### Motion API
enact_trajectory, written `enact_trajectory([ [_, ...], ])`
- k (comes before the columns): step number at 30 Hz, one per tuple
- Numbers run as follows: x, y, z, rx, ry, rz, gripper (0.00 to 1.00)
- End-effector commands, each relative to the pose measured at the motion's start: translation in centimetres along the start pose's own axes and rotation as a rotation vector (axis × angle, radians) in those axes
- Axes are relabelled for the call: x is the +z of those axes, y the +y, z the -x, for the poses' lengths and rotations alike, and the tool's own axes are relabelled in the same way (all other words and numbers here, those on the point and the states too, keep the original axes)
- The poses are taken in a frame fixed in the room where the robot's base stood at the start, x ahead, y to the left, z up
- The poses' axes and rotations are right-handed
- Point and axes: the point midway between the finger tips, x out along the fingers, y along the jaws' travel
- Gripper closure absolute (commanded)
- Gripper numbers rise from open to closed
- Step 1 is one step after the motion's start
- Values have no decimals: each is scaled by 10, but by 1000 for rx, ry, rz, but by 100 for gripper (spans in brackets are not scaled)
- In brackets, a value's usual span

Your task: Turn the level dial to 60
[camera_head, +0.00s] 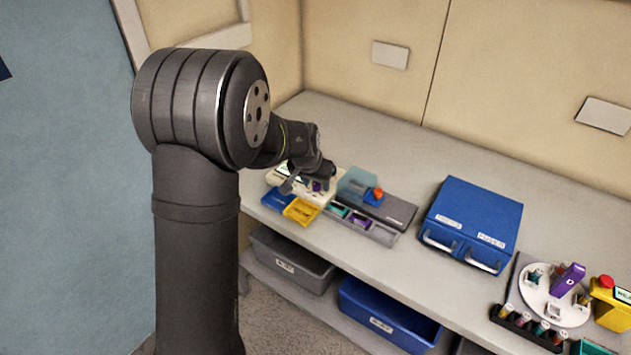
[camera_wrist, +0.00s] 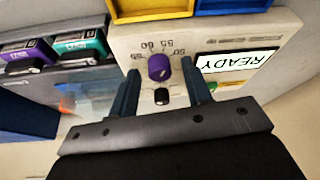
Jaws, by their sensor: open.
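The level dial is a purple knob (camera_wrist: 160,68) on the cream pump panel (camera_wrist: 225,35), with small numbers printed in an arc around its far side. They appear upside down and are hard to read, but one looks like 60. Its pointer direction is not clear. My gripper (camera_wrist: 160,72) is open, with one finger on each side of the knob and gaps showing; I cannot tell how far down the fingers reach. A lit READY screen (camera_wrist: 235,61) is right of the knob. In the head view, my gripper (camera_head: 304,181) is over the pump (camera_head: 322,199), partly hiding it.
A small black knob (camera_wrist: 162,97) sits near the purple one, between the fingers. A yellow tray (camera_head: 301,211) and a blue tray (camera_head: 277,199) stand before the pump. A grey compartment tray (camera_head: 383,234) and translucent blue box (camera_head: 354,184) are right of it; a blue case (camera_head: 473,220) is farther right.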

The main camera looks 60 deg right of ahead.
Motion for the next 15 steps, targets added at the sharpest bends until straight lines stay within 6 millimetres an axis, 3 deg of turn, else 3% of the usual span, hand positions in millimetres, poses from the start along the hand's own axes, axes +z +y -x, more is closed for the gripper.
enact_trajectory([
  [6,0,0,0,0,0,0,55],
  [13,0,0,0,0,0,0,98],
  [15,0,0,0,0,0,0,100],
])
